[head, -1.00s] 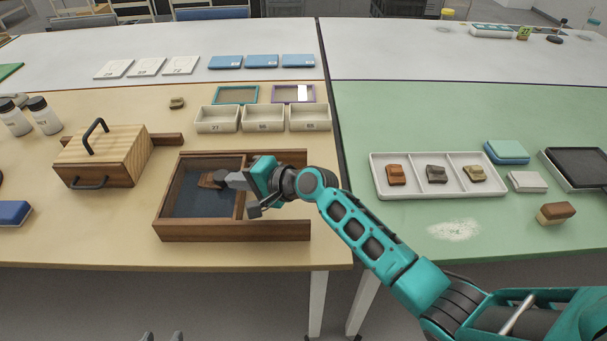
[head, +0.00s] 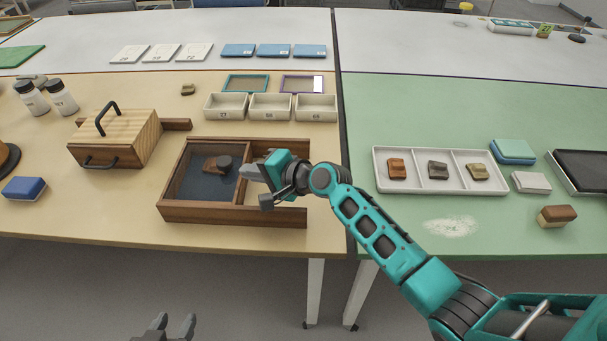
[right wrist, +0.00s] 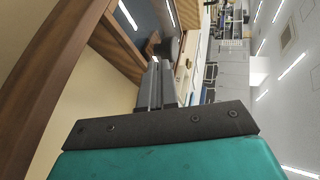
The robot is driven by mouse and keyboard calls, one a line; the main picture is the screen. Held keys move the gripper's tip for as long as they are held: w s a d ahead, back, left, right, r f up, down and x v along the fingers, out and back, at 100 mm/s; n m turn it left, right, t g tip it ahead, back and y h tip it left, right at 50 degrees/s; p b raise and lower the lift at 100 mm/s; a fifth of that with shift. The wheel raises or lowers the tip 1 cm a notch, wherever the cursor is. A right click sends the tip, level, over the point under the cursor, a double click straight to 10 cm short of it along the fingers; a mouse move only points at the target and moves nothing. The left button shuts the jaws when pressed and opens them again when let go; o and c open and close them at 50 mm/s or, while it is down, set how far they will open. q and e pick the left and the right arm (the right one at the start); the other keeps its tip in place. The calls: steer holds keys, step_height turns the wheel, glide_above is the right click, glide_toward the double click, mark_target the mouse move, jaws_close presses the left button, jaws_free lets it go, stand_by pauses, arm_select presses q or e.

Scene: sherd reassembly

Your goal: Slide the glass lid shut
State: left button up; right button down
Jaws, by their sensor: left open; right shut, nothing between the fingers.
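A wooden case (head: 230,212) stands on the tan table, with a dark blue left part and a pale right part. Reflections on the left part in the right wrist view suggest the glass lid (right wrist: 133,17) lies over it; its edges are hard to make out. A dark round knob (head: 224,160) stands there beside a brown sherd (head: 211,164). My right gripper (head: 244,172) is shut and empty over the case, just right of the knob and apart from it. Its fingers also show in the right wrist view (right wrist: 155,87). My left gripper (head: 171,327) is open, low in front of the table.
A striped wooden box (head: 115,138) with black handles stands left of the case. Several white trays (head: 270,106) stand behind it. On the green table, a white divided tray (head: 440,188) holds sherds. The tan table's front is clear.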

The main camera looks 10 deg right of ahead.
steer(key=p+v, duration=0.1)
steer(key=v, duration=0.8)
steer(key=s+d+f+n+g+h, duration=0.1)
steer(key=s+f+n+h, duration=0.15)
steer(key=s, duration=0.35)
steer(key=s+d+f+n+g+h, duration=0.1)
steer(key=s+d+n+g, duration=0.1)
steer(key=s+n, duration=0.35)
steer(key=s+d+n+g+h, duration=0.1)
steer(key=s+d+h, duration=0.2)
steer(key=s+d, duration=0.35)
steer(key=s+d+n+g+h, duration=0.2)
steer(key=s+d+h, duration=0.15)
steer(key=s, duration=0.55)
steer(key=w+a+f+t+y, duration=0.2)
steer(key=w+f+t, duration=0.5)
steer(key=w+f, duration=0.1)
steer(key=shift+a+f+t, duration=0.3)
steer(key=shift+a+f, duration=0.05)
steer(key=shift+f, duration=0.1)
